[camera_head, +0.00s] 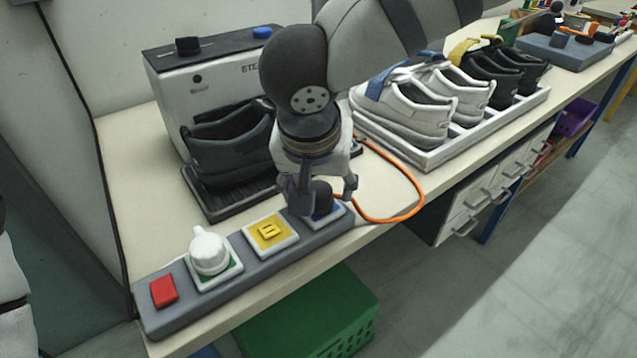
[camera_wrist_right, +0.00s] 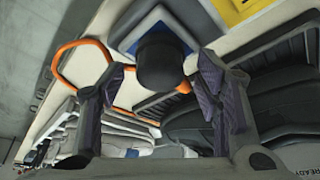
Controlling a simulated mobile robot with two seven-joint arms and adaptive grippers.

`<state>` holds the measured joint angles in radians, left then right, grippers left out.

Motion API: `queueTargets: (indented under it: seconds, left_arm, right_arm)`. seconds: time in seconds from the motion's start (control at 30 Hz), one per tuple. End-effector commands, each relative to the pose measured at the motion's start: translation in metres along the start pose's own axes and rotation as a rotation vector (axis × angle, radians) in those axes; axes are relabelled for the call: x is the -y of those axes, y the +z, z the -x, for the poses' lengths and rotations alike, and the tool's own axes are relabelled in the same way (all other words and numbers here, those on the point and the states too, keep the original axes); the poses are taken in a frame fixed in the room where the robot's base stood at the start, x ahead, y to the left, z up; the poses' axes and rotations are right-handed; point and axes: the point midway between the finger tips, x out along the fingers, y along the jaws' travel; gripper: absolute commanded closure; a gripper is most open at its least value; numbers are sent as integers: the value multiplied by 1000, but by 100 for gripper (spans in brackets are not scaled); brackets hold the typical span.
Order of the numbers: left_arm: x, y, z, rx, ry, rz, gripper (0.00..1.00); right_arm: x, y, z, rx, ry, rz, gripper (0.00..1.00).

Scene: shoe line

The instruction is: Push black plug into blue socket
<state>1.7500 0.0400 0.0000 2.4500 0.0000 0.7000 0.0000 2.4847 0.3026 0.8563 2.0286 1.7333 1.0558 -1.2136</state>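The black plug (camera_head: 321,195) stands at the blue socket (camera_head: 326,215), the rightmost square on the grey strip. In the right wrist view the plug (camera_wrist_right: 160,62) appears end-on in front of the blue socket (camera_wrist_right: 156,22); how deep it sits in the socket I cannot tell. My right gripper (camera_head: 325,200) is lowered over the plug. In the wrist view its fingers (camera_wrist_right: 163,85) are spread on either side of the plug, with visible gaps between. My left gripper is not in view.
The grey strip (camera_head: 222,299) also carries a red button (camera_head: 163,291), a white knob (camera_head: 209,251) and a yellow square (camera_head: 270,233). An orange cable (camera_head: 413,178) curves right of my gripper. A dark shoe (camera_head: 229,145) and a tray of shoes (camera_head: 440,158) stand behind.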

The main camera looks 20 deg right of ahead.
Motion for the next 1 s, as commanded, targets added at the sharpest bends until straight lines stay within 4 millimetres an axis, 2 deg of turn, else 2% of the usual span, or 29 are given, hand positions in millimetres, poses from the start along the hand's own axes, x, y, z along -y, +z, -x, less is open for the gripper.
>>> queueTargets:
  seconds: [0.27, 0.37, 0.6, 0.7, 0.83, 1.0]
  left_arm:
    - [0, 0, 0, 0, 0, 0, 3]
    - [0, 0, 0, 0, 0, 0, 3]
    - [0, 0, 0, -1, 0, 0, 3]
    - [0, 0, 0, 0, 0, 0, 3]
    - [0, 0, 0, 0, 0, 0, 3]
    - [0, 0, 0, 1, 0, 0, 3]
  right_arm:
    - [0, 0, 3, 0, -1, -1, 41]
    - [1, -1, 20, -2, -3, -2, 41]
    - [1, -1, 86, -3, -4, -2, 41]
    - [0, -1, 105, -2, -2, -2, 41]
    - [0, 0, 118, -1, 0, 0, 41]
    - [0, 0, 120, 1, 0, 0, 41]
